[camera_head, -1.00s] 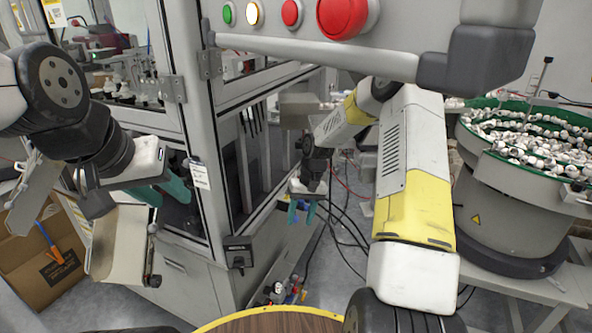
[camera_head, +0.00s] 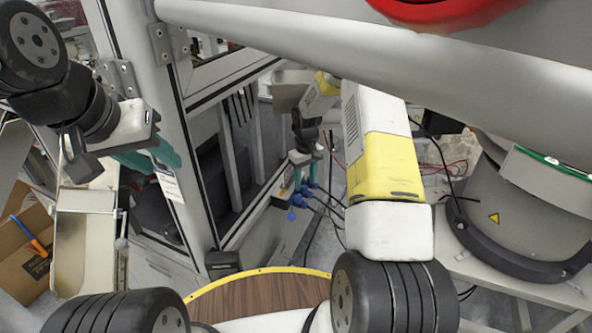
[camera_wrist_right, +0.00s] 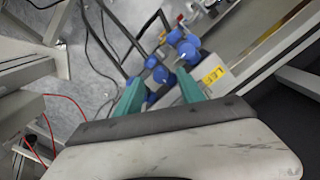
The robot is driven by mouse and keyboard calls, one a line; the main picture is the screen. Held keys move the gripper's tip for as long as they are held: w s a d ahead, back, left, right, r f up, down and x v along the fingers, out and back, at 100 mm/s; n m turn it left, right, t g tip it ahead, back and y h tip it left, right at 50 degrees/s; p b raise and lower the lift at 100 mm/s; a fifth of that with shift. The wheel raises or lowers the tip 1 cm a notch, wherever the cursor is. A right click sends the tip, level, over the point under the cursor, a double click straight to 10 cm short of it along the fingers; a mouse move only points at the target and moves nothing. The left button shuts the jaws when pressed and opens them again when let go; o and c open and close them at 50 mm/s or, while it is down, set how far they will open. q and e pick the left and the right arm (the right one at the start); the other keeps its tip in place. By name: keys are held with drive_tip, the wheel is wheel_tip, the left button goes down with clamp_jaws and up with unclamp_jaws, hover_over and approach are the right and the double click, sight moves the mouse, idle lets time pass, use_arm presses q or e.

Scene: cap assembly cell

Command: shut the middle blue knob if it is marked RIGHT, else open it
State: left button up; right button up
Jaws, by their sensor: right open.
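Several blue knobs (camera_head: 298,200) sit in a row low beside the machine cabinet. In the right wrist view, blue knobs (camera_wrist_right: 161,74) show between and just beyond my right fingertips. I cannot tell surely which is the middle one. A yellow label (camera_wrist_right: 213,75) beside them seems to read LEFT; which knob it marks is unclear. My right gripper (camera_head: 305,172) is open, with its teal fingers pointing down at the knobs; it also shows in the right wrist view (camera_wrist_right: 160,92). No grip on a knob shows.
The cabinet's grey post (camera_head: 150,110) stands near my left gripper. A grey bowl feeder (camera_head: 520,215) stands right. A cardboard box (camera_head: 28,240) is lower left. A round wooden top (camera_head: 262,295) is in front. Black hoses (camera_wrist_right: 110,45) run by the knobs.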

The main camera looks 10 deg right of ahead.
drive_tip(key=shift+f, duration=1.1)
drive_tip(key=shift+c, duration=0.5)
clamp_jaws()
